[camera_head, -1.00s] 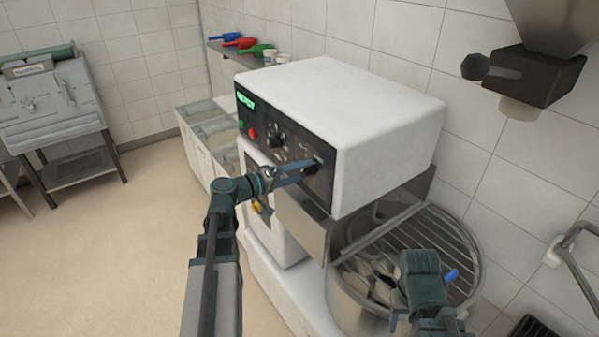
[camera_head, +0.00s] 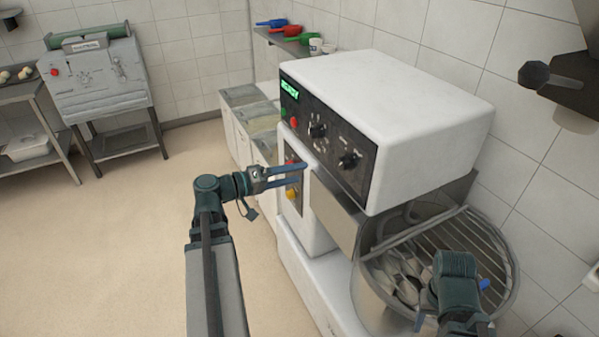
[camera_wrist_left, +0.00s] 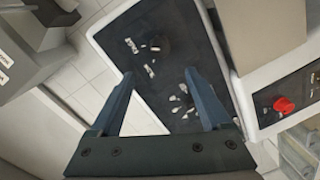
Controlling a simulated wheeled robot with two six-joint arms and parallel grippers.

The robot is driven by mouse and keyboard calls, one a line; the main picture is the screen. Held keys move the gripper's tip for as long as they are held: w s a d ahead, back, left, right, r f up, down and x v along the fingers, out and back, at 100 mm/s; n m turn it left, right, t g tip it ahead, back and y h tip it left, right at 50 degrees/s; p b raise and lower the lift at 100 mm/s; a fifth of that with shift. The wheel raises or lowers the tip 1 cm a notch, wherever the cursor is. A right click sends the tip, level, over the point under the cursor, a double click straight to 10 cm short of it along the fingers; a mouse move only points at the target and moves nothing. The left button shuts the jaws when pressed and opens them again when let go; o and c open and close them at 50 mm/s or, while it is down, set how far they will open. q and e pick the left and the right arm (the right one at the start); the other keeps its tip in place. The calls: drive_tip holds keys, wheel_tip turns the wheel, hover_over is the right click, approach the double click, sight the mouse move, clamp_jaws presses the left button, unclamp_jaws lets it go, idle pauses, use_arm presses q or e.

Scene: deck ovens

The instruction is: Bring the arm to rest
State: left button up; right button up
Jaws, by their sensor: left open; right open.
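My left gripper (camera_head: 290,174) is open and empty in the head view. It is in front of the mixer's lower front, below its control panel (camera_head: 330,130). The panel has two black knobs, a red button and a lit green display. In the left wrist view the two blue fingers (camera_wrist_left: 165,98) are apart with nothing between them, and the dark panel (camera_wrist_left: 165,60) shows behind them. My right gripper (camera_head: 450,300) is over the front of the mixer bowl (camera_head: 365,300); its wrist hides much of it, and a blue fingertip shows at each side.
The white mixer (camera_head: 420,95) stands against the tiled wall, with a wire guard (camera_head: 470,240) over its bowl. Ingredient bins (camera_head: 245,95) stand beyond it. A shelf (camera_head: 290,45) holds coloured scoops. A grey machine (camera_head: 100,80) stands at the back left. The floor on the left is clear.

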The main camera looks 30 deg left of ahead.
idle(0.4)
use_arm(q)
drive_tip(key=d+f+m+g, duration=0.2)
drive_tip(key=d+f+g, duration=0.25)
drive_tip(key=d, duration=0.45)
drive_tip(key=d+f+m+g, duration=0.2)
drive_tip(key=d+f+g, duration=0.3)
drive_tip(key=d, duration=0.4)
drive_tip(key=s+d+f+m+g+y, duration=0.2)
drive_tip(key=s+d+f+m+y, duration=0.1)
drive_tip(key=d, duration=0.4)
drive_tip(key=s+d+f+m+g+y, duration=0.3)
drive_tip(key=s+d+f+y, duration=0.3)
drive_tip(key=d+f+y, duration=0.1)
drive_tip(key=shift+s+d, duration=0.15)
drive_tip(key=shift+d, duration=0.05)
drive_tip(key=shift+a+f, duration=0.1)
idle(0.4)
